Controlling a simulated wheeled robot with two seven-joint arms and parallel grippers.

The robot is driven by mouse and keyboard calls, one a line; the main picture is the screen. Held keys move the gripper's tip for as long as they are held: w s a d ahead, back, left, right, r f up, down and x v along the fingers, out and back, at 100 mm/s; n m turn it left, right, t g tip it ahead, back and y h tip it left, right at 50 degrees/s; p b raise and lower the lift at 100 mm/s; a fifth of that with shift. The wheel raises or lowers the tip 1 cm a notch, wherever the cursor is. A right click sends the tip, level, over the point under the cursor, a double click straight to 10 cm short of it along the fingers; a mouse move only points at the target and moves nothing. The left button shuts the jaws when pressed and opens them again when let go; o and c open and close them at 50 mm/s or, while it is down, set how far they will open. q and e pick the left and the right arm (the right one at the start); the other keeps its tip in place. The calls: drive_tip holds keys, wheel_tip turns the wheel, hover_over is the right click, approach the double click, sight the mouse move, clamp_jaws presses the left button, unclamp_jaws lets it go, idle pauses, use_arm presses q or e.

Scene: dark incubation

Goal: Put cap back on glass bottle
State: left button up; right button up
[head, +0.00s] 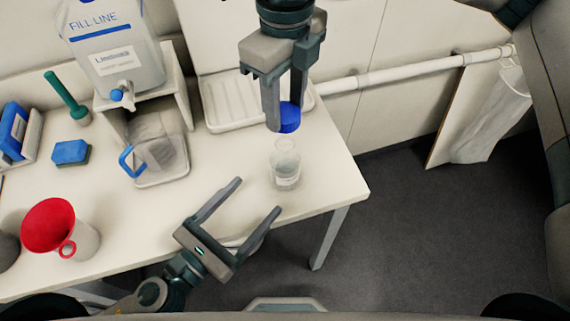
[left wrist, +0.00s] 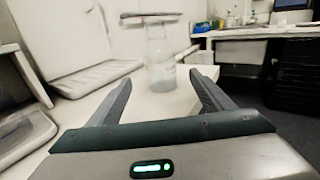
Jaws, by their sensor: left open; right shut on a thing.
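A clear glass bottle (head: 286,165) with a pale label stands upright near the table's right end in the head view. It also shows in the left wrist view (left wrist: 160,62), ahead of the fingers. My right gripper (head: 286,120) is shut on the blue cap (head: 290,118) and holds it above the bottle's mouth; a gap shows between cap and bottle in the head view. My left gripper (head: 258,196) is open and empty, low in front of the bottle. Its fingertips also show in the left wrist view (left wrist: 162,78), pointing at the bottle without touching it.
The table (head: 215,175) ends just right of the bottle. A white ribbed tray (head: 230,105) lies behind. To the left are a jug with a blue handle (head: 158,152), a spigot container (head: 115,50) on a stand, a blue sponge (head: 70,152) and a red funnel (head: 48,224).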

sight(285, 166)
use_arm(q)
drive_tip(key=shift+x, duration=0.85)
use_arm(e)
drive_tip(key=shift+s, duration=0.1)
use_arm(q)
drive_tip(key=x, duration=0.9)
drive_tip(key=shift+w+d, duration=0.25)
drive_tip(key=shift+d, duration=0.05)
drive_tip(key=c, duration=1.6)
use_arm(e)
drive_tip(key=shift+f, duration=2.45)
drive_tip(key=shift+f, duration=0.15)
drive_tip(key=shift+f, duration=0.75)
drive_tip(key=shift+f, duration=0.55)
